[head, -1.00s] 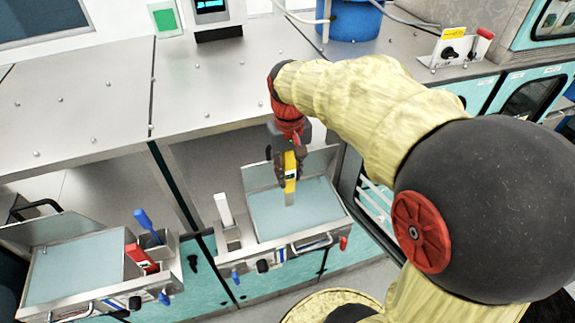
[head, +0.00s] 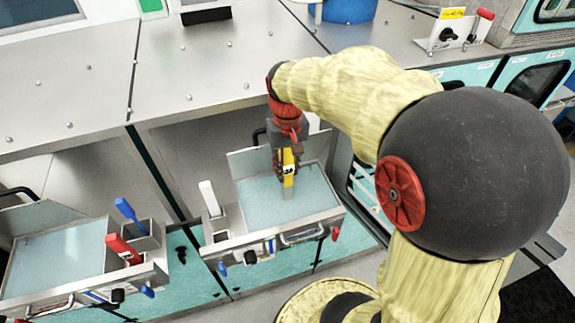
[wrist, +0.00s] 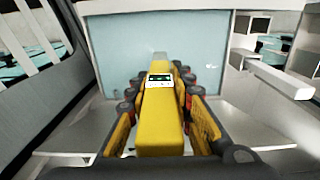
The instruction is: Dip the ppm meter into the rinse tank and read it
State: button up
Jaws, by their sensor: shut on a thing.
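My gripper (head: 286,168) is shut on the yellow ppm meter (head: 288,172), which points down over the right-hand tank (head: 322,205) with pale blue liquid. The meter's grey lower end overlaps the liquid in the head view; I cannot tell for certain how deep it reaches. In the wrist view the meter (wrist: 160,125) lies between the gripper's fingers (wrist: 158,100), its small dark display with light marks facing the camera. The display is too small to read. The liquid surface (wrist: 115,62) fills the view beyond it.
A second tank (head: 60,262) stands at the left, with a blue-handled tool (head: 128,212) and a red-handled tool (head: 122,248) in its side holders. A white-handled tool (head: 208,197) stands beside the right-hand tank. The steel counter (head: 220,65) behind has free room.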

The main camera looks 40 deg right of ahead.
aim_at(287, 155)
jog(key=shift+f+b, duration=2.6)
jog(key=shift+f, duration=1.9)
jog(key=shift+r+p, duration=4.95)
jog(key=shift+r, duration=2.35)
